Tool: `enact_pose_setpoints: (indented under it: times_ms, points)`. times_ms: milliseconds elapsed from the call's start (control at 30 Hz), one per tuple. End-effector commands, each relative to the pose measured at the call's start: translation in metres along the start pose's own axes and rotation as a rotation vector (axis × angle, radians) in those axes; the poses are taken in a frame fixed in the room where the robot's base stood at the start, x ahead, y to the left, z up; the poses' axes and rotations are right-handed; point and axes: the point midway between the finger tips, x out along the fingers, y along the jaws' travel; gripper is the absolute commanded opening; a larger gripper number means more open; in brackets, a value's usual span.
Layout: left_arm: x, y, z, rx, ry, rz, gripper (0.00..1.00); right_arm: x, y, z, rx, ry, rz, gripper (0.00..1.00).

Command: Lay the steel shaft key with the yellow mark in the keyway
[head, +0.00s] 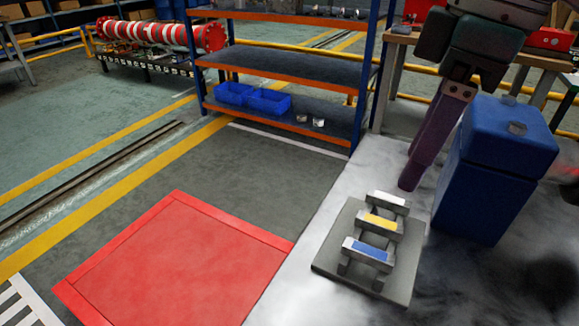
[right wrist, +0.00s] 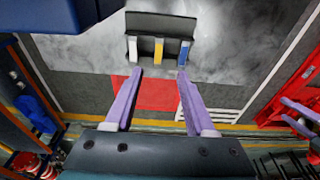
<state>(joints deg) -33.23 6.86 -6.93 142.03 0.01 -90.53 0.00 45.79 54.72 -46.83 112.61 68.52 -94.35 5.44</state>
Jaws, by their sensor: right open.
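The steel key with the yellow mark (head: 380,221) lies in the middle slot of a grey rack (head: 338,252) on the bench. It also shows in the right wrist view (right wrist: 158,50), between a white-marked key (head: 389,198) and a blue-marked key (head: 370,250). My right gripper (head: 409,185) points down just behind the rack, empty. In the right wrist view its purple fingers (right wrist: 158,73) are apart, with the yellow mark roughly in line between them. Two small purple fingers at the right edge there look like my left gripper (right wrist: 288,109). I cannot make out a keyway.
A blue block (head: 490,180) with a small metal piece (head: 517,128) on top stands right of the rack. A blue and orange shelf (head: 290,67) with blue bins (head: 270,101) is behind. A red floor mat (head: 170,265) lies left of the bench.

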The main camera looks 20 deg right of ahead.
Motion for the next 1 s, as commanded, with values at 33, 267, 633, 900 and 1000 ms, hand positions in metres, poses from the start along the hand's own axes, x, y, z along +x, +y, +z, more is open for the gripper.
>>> enact_pose_setpoints:
  times_ms: [33, 267, 633, 900, 1000]
  points:
    - [0.003, 0.0, 0.001, 0.0, 0.001, 0.0, 1.0, 0.004, 0.001, 0.001, 0.003, -0.002, -0.001, 0.55]
    - [0.009, 0.0, 0.003, -0.001, 0.002, -0.001, 1.0, 0.035, 0.0, 0.001, 0.004, -0.004, -0.004, 0.55]
    - [0.021, 0.0, 0.006, -0.001, 0.002, -0.001, 1.0, 0.087, 0.003, 0.002, 0.002, -0.003, -0.003, 0.55]
    - [0.023, 0.0, 0.007, -0.001, 0.002, -0.001, 1.0, 0.099, 0.004, 0.002, 0.0, -0.001, 0.0, 0.55]
    - [0.023, 0.0, 0.007, -0.001, 0.002, -0.001, 1.0, 0.098, 0.004, 0.002, 0.0, -0.001, 0.0, 0.54]
